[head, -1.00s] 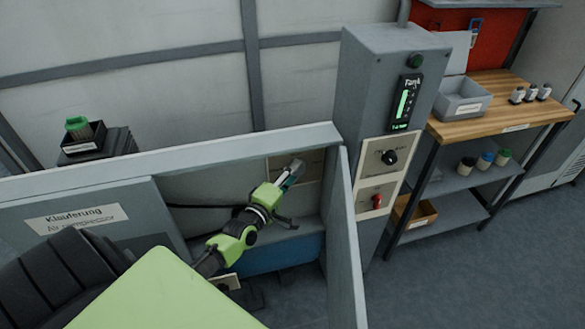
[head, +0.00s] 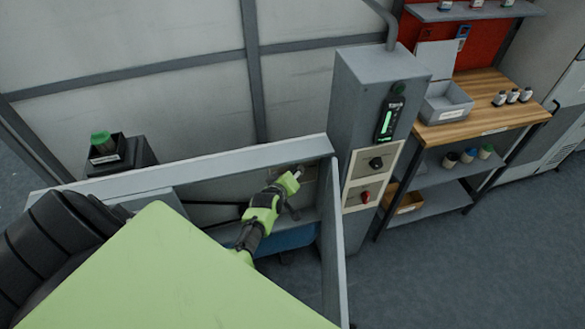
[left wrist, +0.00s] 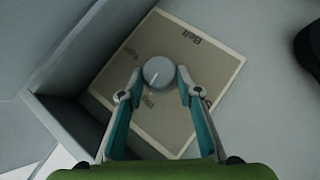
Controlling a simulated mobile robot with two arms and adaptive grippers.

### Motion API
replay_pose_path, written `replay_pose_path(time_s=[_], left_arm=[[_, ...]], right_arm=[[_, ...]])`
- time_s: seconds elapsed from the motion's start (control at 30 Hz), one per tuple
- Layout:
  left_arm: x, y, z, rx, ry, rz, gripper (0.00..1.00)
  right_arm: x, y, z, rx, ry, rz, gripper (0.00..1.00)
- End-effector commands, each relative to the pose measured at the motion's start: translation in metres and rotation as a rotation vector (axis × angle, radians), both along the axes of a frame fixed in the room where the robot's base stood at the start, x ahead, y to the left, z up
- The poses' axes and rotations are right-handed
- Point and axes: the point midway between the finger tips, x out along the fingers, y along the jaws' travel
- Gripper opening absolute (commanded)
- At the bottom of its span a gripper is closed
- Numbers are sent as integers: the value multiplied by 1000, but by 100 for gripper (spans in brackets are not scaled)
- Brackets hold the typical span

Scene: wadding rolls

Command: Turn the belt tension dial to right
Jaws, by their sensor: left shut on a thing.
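The belt tension dial (left wrist: 158,72) is a round grey knob with a white pointer line, on a beige plate (left wrist: 205,60) marked "Belt". Other words on the plate are hard to read. In the left wrist view the pointer line points down and slightly left. My left gripper (left wrist: 160,77) has its teal-padded fingers on both sides of the dial and is shut on it. In the head view my left gripper (head: 296,173) reaches into the corner of the grey enclosure, and the dial is hidden behind it. My right gripper is not in view.
Grey enclosure walls (head: 330,240) stand close to the right of my left arm and behind it. A control column (head: 370,130) with a black knob (head: 376,163) and red switch (head: 365,196) stands to the right. A wooden workbench (head: 480,110) is farther right.

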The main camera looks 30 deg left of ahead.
Motion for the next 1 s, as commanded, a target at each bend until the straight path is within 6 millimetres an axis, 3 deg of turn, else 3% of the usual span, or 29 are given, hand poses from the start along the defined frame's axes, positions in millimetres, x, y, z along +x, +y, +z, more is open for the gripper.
replay_pose_path(time_s=[0.77, 0.8, 0.83, 0.87, 1.0], left_arm=[[2, -1, 1, 71, 81, 0, 10], [2, -1, 1, 71, 81, 0, 37], [2, -1, 1, 71, 81, 0, 45], [2, -1, 1, 71, 81, 0, 48], [2, -1, 1, 72, 80, 0, 48]], right_arm=[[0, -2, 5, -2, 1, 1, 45], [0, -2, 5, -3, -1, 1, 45], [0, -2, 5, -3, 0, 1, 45], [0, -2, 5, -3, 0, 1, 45], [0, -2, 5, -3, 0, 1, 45]])
